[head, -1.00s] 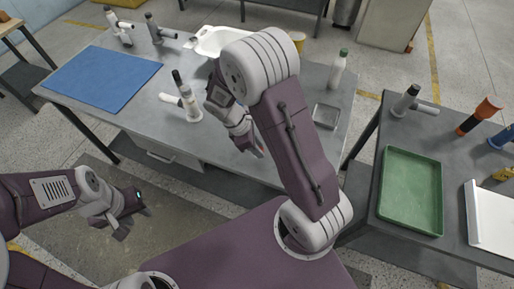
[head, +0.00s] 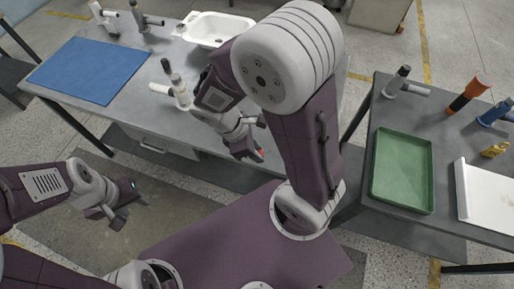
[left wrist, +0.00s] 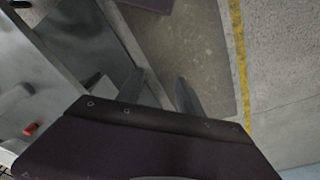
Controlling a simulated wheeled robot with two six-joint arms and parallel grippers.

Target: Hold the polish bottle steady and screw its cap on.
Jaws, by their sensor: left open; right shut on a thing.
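My right gripper (head: 256,140) hangs at the near edge of the grey workbench, in front of my base. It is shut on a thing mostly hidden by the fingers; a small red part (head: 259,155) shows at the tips. A red spot (left wrist: 31,129) also shows at the left of the left wrist view. I cannot tell whether it is the cap. My left gripper (head: 128,208) is open and empty above the floor at the left; its two fingers (left wrist: 158,90) stand apart in the left wrist view. I cannot make out the polish bottle; my right arm covers part of the bench.
On the grey workbench (head: 130,100) are a blue mat (head: 90,70), a white basin (head: 215,28) and a white-and-black fitting (head: 177,88). The right table holds a green tray (head: 402,170), a white tray (head: 490,195) and an orange-and-black tool (head: 468,97). Floor lies between the tables.

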